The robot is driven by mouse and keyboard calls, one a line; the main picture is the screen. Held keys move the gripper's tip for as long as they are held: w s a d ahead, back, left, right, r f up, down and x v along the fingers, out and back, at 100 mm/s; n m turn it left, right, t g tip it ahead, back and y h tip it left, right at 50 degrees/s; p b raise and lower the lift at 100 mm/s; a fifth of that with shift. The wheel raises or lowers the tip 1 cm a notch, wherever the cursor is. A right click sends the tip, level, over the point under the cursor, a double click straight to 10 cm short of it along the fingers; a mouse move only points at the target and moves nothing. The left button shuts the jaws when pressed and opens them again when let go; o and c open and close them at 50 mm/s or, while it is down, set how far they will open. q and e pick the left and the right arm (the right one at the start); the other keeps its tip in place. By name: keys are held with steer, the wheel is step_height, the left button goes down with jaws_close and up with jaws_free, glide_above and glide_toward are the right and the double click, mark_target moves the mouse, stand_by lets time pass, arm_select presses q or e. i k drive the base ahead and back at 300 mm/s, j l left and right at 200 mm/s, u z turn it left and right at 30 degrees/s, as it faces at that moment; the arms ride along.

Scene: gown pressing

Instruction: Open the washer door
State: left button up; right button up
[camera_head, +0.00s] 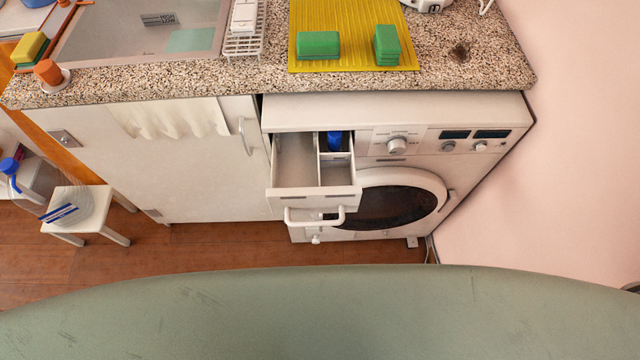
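The white washer (480,172) stands under the granite counter. Its round door (440,189), with a white rim and dark glass, is on the front and looks shut. The open drawer at the washer's upper left hides part of the door's left side. A small grey latch-like part (452,194) sits at the door's right edge. Neither of my grippers is in view.
The pulled-out drawer (312,194) juts forward with a white handle (316,222) and a blue item inside. A large grey-green surface (320,315), perhaps an ironing board, spans the foreground. A pink wall (590,130) is close on the right. A white stool (78,208) stands left; wooden floor (200,250) is between.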

mark_target(393, 197)
steer(key=z, duration=0.75)
